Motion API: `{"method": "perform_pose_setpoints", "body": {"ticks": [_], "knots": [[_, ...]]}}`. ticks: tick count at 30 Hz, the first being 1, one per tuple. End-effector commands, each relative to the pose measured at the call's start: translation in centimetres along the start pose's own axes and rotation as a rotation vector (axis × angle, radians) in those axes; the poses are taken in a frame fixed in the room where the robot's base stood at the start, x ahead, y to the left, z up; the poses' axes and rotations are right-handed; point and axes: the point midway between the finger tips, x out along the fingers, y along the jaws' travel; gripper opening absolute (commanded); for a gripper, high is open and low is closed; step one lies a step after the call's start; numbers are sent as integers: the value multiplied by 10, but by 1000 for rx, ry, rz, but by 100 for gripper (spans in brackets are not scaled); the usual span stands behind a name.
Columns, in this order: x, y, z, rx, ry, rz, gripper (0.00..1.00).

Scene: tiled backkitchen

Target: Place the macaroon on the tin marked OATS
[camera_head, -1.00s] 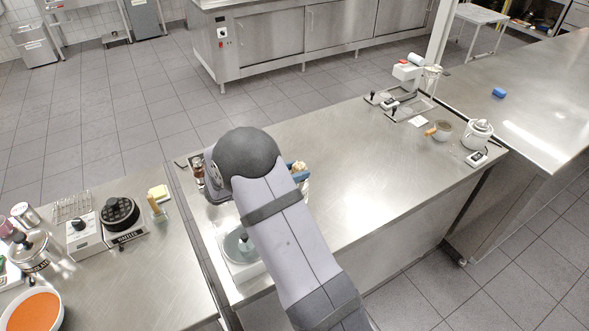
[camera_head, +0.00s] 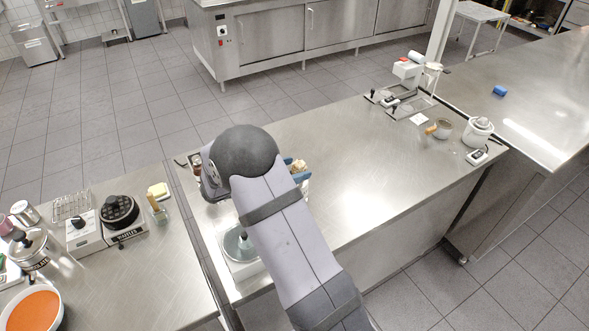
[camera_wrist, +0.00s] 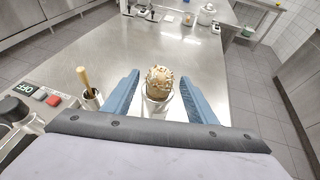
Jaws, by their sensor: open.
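The macaroon (camera_wrist: 159,81) is a pale beige lump with a shaggy, browned top. In the wrist view it rests on a shiny metal cylinder (camera_wrist: 156,106) that looks like a tin. No lettering on this cylinder is readable, so I cannot tell if it is the one marked OATS. My gripper (camera_wrist: 160,77) is open, with one blue finger on each side of the macaroon and visible gaps between. In the head view the macaroon (camera_head: 299,166) shows beside the blue fingers, and my arm hides most of what is below it.
In the wrist view a pot with a wooden handle (camera_wrist: 84,82) stands left of my gripper, near a device with a display (camera_wrist: 24,88).

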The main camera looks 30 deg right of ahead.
Motion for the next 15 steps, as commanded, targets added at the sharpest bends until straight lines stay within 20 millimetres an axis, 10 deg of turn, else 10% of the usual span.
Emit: {"method": "perform_pose_setpoints", "body": {"ticks": [15], "knots": [[-87, 1, -3, 1, 1, 5, 52]]}}
